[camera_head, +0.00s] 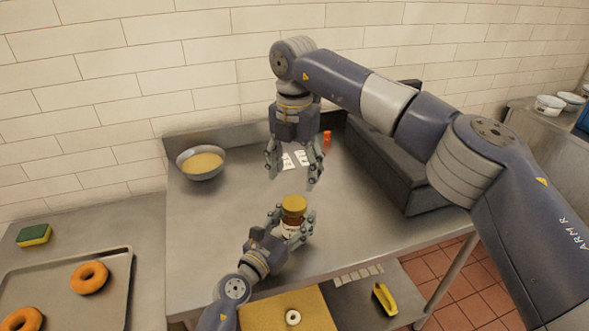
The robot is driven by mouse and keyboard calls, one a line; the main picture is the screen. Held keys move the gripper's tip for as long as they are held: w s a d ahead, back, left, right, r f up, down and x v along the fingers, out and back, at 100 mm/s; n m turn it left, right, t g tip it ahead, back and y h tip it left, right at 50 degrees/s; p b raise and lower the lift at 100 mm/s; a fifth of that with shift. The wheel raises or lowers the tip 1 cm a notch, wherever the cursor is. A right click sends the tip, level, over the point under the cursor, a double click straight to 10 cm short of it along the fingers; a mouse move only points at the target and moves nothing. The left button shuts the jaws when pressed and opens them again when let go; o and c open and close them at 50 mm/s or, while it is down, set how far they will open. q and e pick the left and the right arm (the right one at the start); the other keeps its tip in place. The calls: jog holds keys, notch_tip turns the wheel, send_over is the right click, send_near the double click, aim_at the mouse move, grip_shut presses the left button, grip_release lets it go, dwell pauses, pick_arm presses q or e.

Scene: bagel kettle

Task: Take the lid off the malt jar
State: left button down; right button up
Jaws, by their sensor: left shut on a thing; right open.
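The malt jar (291,220) is a small brown jar with a pale label, standing upright near the front of the steel table. Its yellow-tan lid (294,203) sits on top. My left gripper (292,224) is shut on the jar body, with one finger on each side below the lid. My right gripper (293,174) is open and empty, pointing down above and behind the jar, apart from the lid. The jar's lower part is partly hidden by the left gripper.
A metal bowl of yellow content (201,163) stands at the back left. White cards (296,160) and a small orange item (327,137) lie behind my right gripper. A long dark box (390,165) bounds the right. A bagel tray (112,290) and sponge (34,235) are at left.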

aim_at(295, 202)
jog(key=m, duration=1.3)
jog(key=shift+f+m, duration=0.3)
jog(key=shift+f, duration=3.7)
jog(key=c, duration=1.1)
jog(key=shift+c, duration=0.2)
